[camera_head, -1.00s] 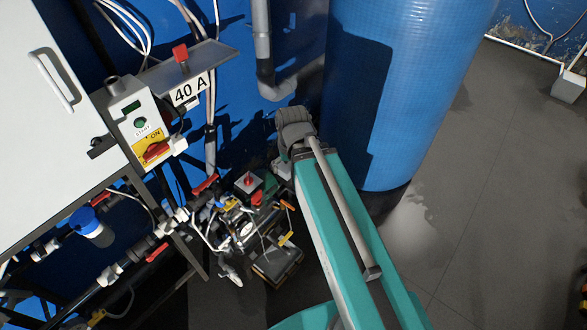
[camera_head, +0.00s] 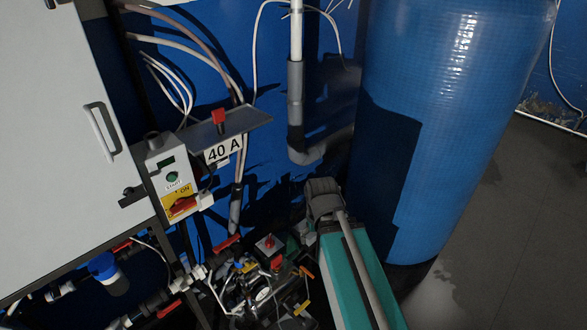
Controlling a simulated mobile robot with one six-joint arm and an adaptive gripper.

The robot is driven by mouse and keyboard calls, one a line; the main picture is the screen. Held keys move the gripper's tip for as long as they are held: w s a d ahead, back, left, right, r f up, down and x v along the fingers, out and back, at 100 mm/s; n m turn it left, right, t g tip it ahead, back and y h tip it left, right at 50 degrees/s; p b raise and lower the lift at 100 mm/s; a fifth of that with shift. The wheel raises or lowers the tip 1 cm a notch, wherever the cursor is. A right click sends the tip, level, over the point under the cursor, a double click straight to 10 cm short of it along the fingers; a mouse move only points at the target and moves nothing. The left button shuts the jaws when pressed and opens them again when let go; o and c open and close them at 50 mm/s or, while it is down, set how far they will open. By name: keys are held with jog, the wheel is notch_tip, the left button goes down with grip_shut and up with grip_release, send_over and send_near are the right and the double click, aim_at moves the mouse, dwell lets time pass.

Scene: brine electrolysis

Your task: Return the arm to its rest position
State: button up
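My teal arm (camera_head: 352,275) reaches up from the bottom right of the middle in the head view. Its grey far joint (camera_head: 324,198) is in front of the blue wall, just left of the large blue tank. No gripper fingers show; the end of the arm past the grey joint is hidden or out of sight, so I cannot tell whether it holds anything.
A large blue tank (camera_head: 450,110) stands close on the right of my arm. At left are a grey cabinet (camera_head: 60,150), a START/ON switch box (camera_head: 176,185) and a 40 A shelf (camera_head: 225,128). Pipes, red-handled valves and a pump cluster (camera_head: 262,285) lie below. Floor (camera_head: 490,230) is clear at right.

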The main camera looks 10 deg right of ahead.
notch_tip(320, 180, down, 11)
jog(key=b, duration=1)
jog(key=shift+r, duration=0.2)
